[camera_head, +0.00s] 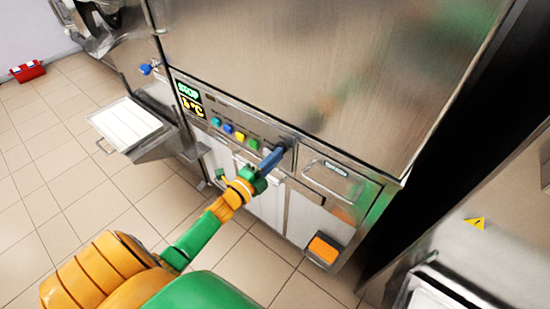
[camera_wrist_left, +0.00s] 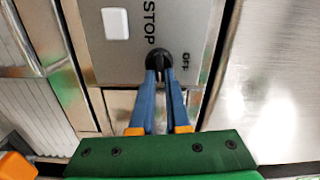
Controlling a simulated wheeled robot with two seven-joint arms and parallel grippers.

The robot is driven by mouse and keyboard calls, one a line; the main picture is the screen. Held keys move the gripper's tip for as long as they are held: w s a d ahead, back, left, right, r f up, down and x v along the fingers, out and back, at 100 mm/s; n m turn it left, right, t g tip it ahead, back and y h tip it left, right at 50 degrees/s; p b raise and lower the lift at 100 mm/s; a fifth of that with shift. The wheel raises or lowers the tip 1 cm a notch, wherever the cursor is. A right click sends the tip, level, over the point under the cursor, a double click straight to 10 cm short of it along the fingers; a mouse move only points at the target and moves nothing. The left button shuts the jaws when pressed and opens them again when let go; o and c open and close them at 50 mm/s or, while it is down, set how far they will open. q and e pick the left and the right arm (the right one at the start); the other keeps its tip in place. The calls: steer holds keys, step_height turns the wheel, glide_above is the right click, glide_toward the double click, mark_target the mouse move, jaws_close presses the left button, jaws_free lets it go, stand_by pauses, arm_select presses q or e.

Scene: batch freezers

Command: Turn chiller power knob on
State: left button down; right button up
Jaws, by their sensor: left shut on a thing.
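The chiller power knob is a black round knob on the steel front panel of the machine. In the left wrist view the knob (camera_wrist_left: 158,60) sits between the blue fingertips, beside printed "STOP" and "OFF" labels. My left gripper (camera_wrist_left: 159,75) is shut on the knob, its fingers reaching straight to the panel. In the head view my left gripper (camera_head: 275,155) meets the panel right of the coloured buttons, and the fingers partly hide the knob. The knob's pointer direction cannot be told. My right gripper is not in view.
The steel machine (camera_head: 320,70) has a lit display (camera_head: 189,97) and several coloured buttons (camera_head: 228,129). A white tray (camera_head: 126,124) juts out at left. An orange pedal-like part (camera_head: 323,249) is low at right.

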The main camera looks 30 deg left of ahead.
arm_select(q)
steer(key=shift+m, duration=0.6)
steer(key=c, duration=0.9)
jaws_free()
steer(key=shift+s+f, duration=0.1)
steer(key=s, duration=0.7)
steer(key=shift+a, duration=0.25)
